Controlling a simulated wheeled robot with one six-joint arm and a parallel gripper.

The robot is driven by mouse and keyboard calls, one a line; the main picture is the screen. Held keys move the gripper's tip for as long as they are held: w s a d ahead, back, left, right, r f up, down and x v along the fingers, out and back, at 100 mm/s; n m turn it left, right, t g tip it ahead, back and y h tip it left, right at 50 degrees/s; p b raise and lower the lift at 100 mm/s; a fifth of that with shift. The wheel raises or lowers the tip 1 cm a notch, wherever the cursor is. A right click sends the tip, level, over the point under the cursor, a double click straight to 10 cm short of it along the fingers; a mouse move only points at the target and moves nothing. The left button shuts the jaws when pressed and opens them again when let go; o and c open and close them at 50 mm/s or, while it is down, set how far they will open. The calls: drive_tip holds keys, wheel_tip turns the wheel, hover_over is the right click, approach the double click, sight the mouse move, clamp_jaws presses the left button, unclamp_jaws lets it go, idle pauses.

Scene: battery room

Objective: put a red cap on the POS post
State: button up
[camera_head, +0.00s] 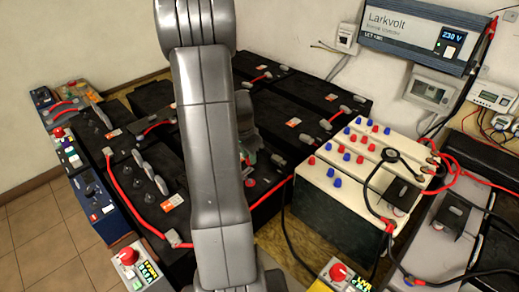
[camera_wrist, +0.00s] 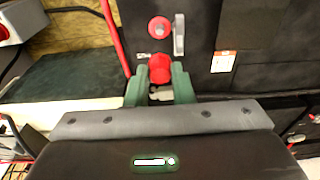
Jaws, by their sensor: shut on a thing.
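In the wrist view my gripper (camera_wrist: 160,82) has its green fingers shut on a red cap (camera_wrist: 160,68). Just beyond the cap, a round post with a red ring (camera_wrist: 160,27) stands on the black battery top (camera_wrist: 200,60); small lettering beside it is too blurred to read. The cap appears apart from this post. In the head view my gripper (camera_head: 250,157) is over the middle batteries, mostly hidden behind my arm. A small red spot shows below it; I cannot tell whether it is the cap or the post.
A white-topped box (camera_head: 322,178) with several red and blue caps stands to the right. A red cable (camera_head: 272,194) runs close to my gripper, also in the wrist view (camera_wrist: 115,35). A grey upright terminal (camera_wrist: 179,35) stands beside the ringed post. Red emergency knobs (camera_head: 338,271) are at the front.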

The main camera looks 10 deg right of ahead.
drive_tip(key=b, duration=0.4)
hover_over(250, 179)
drive_tip(key=shift+s+a+f, duration=0.1)
drive_tip(key=shift+f, duration=1.5)
drive_tip(key=shift+s+f, duration=0.1)
drive_tip(key=shift+f, duration=1.5)
drive_tip(key=shift+f+b, duration=0.85)
drive_tip(key=shift+b, duration=0.2)
drive_tip(key=shift+f+b, duration=0.65)
drive_tip(key=shift+b, duration=0.5)
